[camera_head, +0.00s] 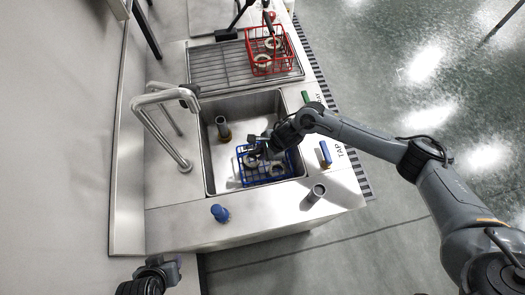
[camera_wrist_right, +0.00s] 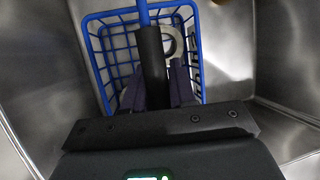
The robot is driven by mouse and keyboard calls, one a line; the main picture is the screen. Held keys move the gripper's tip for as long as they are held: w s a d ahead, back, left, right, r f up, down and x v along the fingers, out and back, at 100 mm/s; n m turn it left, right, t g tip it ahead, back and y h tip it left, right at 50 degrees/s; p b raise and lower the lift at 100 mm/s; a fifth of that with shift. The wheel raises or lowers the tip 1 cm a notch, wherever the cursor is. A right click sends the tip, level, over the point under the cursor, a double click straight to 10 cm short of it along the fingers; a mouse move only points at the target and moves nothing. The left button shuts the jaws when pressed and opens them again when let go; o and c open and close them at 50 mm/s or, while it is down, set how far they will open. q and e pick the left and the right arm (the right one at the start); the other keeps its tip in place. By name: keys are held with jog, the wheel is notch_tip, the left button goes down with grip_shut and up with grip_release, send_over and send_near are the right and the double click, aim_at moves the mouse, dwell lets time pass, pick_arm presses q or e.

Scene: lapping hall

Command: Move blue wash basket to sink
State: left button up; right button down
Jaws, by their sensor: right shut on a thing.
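The blue wash basket (camera_head: 285,172) is inside the steel sink (camera_head: 212,180), toward its near right corner, with ring-shaped parts in it. In the right wrist view the blue wire basket (camera_wrist_right: 97,65) has sink walls around it, and a pale ring shows inside. My right gripper (camera_head: 262,148) is over the basket, shut on its upright handle, whose dark grip (camera_wrist_right: 151,62) shows between the fingers. Whether the basket touches the sink floor I cannot tell. My left gripper (camera_head: 172,268) is at the lower left, away from the basket; its jaws are unclear.
A red basket (camera_head: 268,62) with rings stands on the drain rack (camera_head: 215,68) behind the sink. A bent tap (camera_head: 150,105) rises at the left.

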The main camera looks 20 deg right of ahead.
jog(key=shift+w, duration=0.1)
jog(key=shift+f, duration=0.1)
jog(key=c, duration=0.9)
grip_release()
jog(key=shift+r, duration=0.3)
jog(key=shift+p+v, duration=0.9)
jog(key=shift+v, duration=4.95)
